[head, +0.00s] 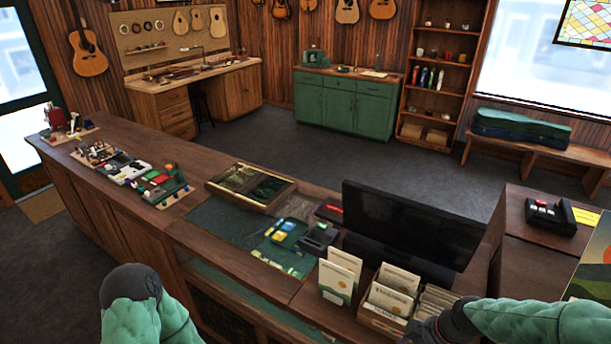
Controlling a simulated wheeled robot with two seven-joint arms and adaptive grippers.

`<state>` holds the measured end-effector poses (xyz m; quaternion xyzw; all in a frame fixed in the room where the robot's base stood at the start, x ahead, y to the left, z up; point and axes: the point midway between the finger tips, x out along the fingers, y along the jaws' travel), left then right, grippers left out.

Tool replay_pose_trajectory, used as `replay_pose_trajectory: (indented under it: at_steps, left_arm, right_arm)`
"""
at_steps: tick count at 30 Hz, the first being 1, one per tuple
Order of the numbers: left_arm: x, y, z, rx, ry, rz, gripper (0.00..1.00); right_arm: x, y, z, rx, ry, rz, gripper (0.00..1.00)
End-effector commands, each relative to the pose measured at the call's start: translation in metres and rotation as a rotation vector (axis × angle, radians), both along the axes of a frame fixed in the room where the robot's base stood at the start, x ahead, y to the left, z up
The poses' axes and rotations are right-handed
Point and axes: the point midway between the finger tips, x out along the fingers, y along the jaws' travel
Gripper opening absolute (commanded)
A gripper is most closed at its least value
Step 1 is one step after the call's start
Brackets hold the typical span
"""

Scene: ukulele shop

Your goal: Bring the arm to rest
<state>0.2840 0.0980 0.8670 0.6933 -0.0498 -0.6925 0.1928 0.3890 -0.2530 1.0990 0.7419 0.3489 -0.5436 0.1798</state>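My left arm (148,312) shows at the bottom left, with a green quilted sleeve and a dark rounded joint. It is in front of the long wooden counter (135,215), and its gripper is not in view. My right arm (540,320) comes in from the lower right in the same green sleeve. Its dark end (440,325) is beside the box of cards (385,318), partly cut off by the bottom edge. I cannot make out its fingers or whether they hold anything, nor whether it touches the box.
On the counter are a black monitor (410,230), upright booklets (337,278), a wooden display tray (250,187) and small items on mats at the left. A card terminal (550,215) sits at the right. Open grey floor (320,160) lies beyond the counter.

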Motion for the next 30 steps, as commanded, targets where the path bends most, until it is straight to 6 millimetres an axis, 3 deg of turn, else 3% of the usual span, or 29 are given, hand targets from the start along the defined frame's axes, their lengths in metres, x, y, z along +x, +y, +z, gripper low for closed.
replay_pose_trajectory:
  at_steps: [1, 11, 21, 25, 30]
  left_arm:
    - [0.0, 0.0, -0.01, 0.0, -0.001, 0.0, 0.4]
    - [0.001, 0.0, -0.058, 0.0, -0.001, 0.0, 0.4]
    - [0.001, 0.0, -0.108, 0.0, -0.001, 0.0, 0.4]
    - [0.001, 0.0, -0.124, 0.0, -0.001, 0.0, 0.4]
    - [0.001, 0.0, -0.136, 0.0, -0.001, 0.0, 0.4]
  right_arm:
    - [-0.001, 0.007, -0.022, 0.007, 0.023, -0.025, 0.37]
    - [-0.014, 0.057, -0.163, 0.048, 0.179, -0.326, 0.37]
    - [-0.058, 0.116, -0.295, 0.084, 0.336, -0.654, 0.37]
    - [-0.08, 0.134, -0.334, 0.095, 0.389, -0.768, 0.37]
    - [-0.098, 0.15, -0.363, 0.106, 0.43, -0.87, 0.37]
